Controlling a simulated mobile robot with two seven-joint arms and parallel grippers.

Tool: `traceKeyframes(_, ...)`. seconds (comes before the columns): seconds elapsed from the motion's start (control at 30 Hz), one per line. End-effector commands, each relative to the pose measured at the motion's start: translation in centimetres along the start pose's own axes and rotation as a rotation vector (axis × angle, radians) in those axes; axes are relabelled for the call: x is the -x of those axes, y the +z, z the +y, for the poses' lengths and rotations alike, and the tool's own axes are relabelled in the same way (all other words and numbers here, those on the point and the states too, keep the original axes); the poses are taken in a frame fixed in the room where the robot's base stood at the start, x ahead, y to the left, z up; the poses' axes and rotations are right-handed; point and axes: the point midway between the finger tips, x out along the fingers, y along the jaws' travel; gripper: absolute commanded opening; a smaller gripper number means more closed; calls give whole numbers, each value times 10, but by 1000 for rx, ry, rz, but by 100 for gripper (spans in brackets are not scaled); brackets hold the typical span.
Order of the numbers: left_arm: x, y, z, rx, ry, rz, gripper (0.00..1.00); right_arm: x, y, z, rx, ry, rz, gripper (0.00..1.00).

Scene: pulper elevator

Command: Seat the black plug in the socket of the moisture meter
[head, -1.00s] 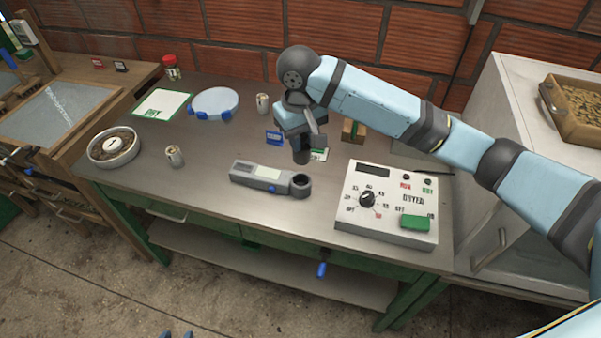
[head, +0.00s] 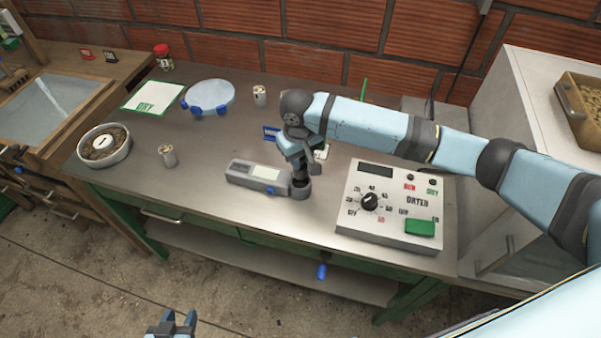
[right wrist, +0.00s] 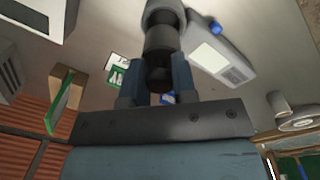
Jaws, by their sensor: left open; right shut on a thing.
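The moisture meter (head: 255,174) is a grey box with a pale screen, lying on the steel bench. Its round socket is at its right end and also shows at the top of the right wrist view (right wrist: 163,10). My right gripper (head: 299,168) is above the socket, shut on the black plug (right wrist: 160,42). The plug points down at the socket, its lower end at the socket's mouth. I cannot tell how deep it sits, as the gripper and plug hide the opening. My left gripper (head: 172,323) is open and empty at the bottom edge of the head view, away from the bench.
A dryer control box (head: 391,203) with a dial and green button stands right of the meter. Cups, a round dish (head: 104,145) and a blue-clipped disc (head: 209,97) are further left. The bench front is clear.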

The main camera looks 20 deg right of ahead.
Motion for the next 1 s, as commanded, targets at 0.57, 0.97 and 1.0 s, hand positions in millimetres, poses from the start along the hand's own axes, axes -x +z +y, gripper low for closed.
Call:
traceKeyframes(0.57, 1, -7, -1, -1, -1, 8, 43, -66, 0, -3, 0, 1, 0, 0)
traceKeyframes(0.97, 2, -8, -1, -1, -2, 8, 43, -71, 0, -3, 1, -1, 2, 30)
traceKeyframes(1.0, 2, -8, -1, -1, -2, 8, 43, -71, 0, -3, 1, -1, 2, 39)
